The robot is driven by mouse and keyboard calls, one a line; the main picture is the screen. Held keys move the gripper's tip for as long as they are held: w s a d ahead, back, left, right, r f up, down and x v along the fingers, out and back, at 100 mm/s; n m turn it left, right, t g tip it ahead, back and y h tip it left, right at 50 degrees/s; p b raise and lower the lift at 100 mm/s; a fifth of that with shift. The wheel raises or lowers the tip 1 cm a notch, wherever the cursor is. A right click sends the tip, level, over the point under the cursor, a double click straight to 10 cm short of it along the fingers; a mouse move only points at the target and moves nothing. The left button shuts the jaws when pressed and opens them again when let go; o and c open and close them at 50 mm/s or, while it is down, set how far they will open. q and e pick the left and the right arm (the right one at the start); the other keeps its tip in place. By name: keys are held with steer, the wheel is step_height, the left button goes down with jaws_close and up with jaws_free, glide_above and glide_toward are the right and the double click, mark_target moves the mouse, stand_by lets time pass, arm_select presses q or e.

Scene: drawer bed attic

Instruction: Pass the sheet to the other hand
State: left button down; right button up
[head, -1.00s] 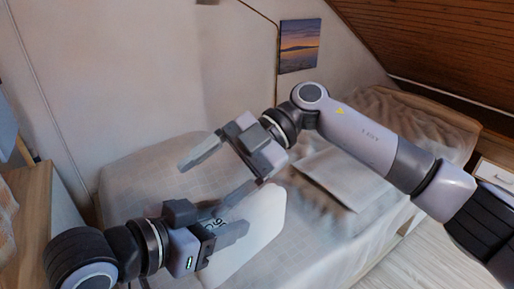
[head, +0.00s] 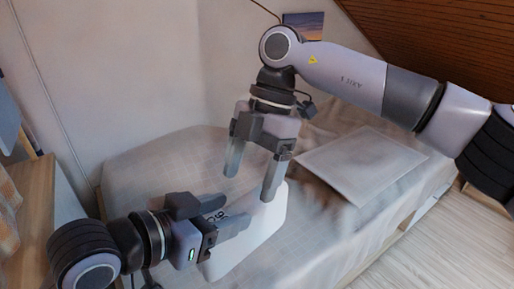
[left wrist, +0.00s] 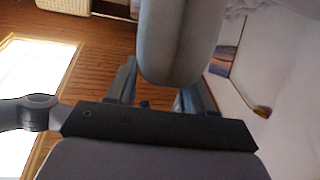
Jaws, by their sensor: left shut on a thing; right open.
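The white sheet (head: 252,239), a flat piece with rounded corners and dark print near one edge, is held over the bed in the head view. My left gripper (head: 229,213) is shut on its left edge. My right gripper (head: 251,177) is open, fingers pointing down, just above the sheet's upper edge. Its right finger overlaps that edge in the picture; I cannot tell whether they touch. In the left wrist view, my left gripper's fingers (left wrist: 160,92) show behind a large grey rounded shape (left wrist: 180,40), which I cannot identify for certain.
The bed (head: 150,170) with a rumpled pale cover lies beneath both grippers. A flat light square (head: 361,166) lies on it at the right. A wooden furniture piece (head: 52,190) stands at the left, and a sloped wooden ceiling (head: 440,40) is at the upper right.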

mark_target(242, 200)
steer(key=x, duration=0.7)
steer(key=c, duration=1.2)
arm_select(q)
steer(key=shift+c, duration=1.7)
jaws_free()
arm_select(e)
steer(key=shift+r, duration=0.1)
steer(key=shift+c, duration=0.5)
arm_select(q)
steer(key=shift+r, duration=0.1)
